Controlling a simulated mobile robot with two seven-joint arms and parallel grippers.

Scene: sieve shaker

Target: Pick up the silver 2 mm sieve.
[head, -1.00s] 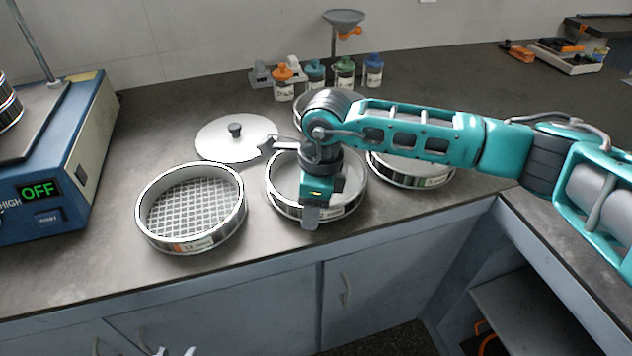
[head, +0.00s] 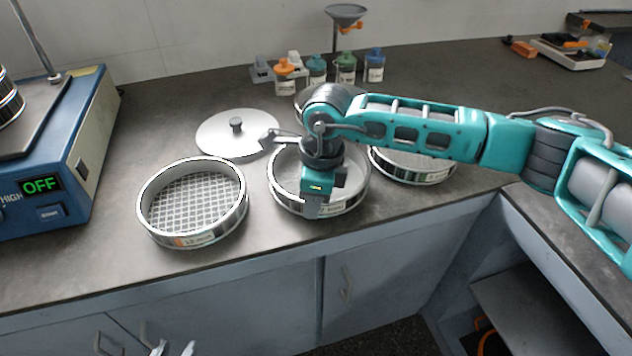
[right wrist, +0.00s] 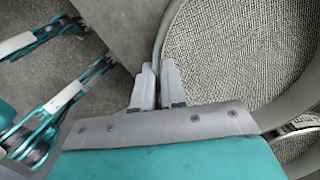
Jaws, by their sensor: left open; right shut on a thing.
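A silver sieve (head: 282,196) stands on the bench in the middle of the row in the head view. Its small front label seems to end in "2 mm", but my arm partly covers it. My right gripper (head: 318,208) points down at its front rim. In the right wrist view its fingers (right wrist: 158,82) are closed on the wall of the sieve, whose fine mesh (right wrist: 235,50) fills the upper right. The sieve appears to rest on the bench. My left gripper (head: 172,349) shows only by its fingertips at the bottom edge, open and empty, below the bench front.
A coarse-mesh silver sieve (head: 190,203) stands to the left, another sieve (head: 425,168) to the right. Behind are a lid (head: 215,137), several small bottles (head: 345,70) and a funnel stand (head: 346,14). A blue shaker (head: 60,170) reading OFF is at far left.

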